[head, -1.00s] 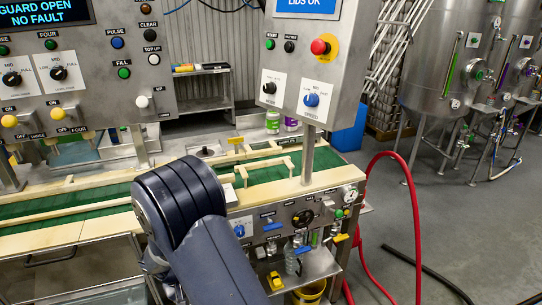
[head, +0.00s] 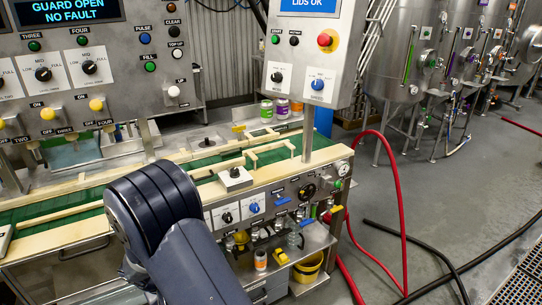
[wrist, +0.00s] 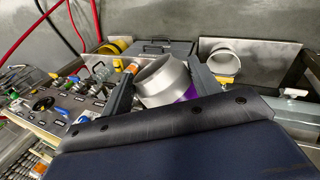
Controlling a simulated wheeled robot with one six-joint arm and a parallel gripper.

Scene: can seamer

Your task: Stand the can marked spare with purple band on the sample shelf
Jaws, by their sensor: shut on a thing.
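In the wrist view my gripper (wrist: 163,88) is shut on a silver, open-topped can (wrist: 163,76) with a purple band (wrist: 188,93). The can is tilted in that picture, and its lower part is hidden behind my wrist. Any marking on it cannot be read. In the head view my arm hides the gripper and the held can. I cannot tell for sure which surface is the sample shelf. Green-banded (head: 267,111), purple-banded (head: 282,108) and orange-banded (head: 297,108) cans stand at the machine's back right.
A low steel shelf (head: 312,240) under the front panel holds an orange-banded can (head: 260,260), a clear bottle and a yellow item (head: 280,257). A yellow bucket (head: 308,267) is below. A red hose (head: 397,210) hangs at right; a black hose lies on open floor.

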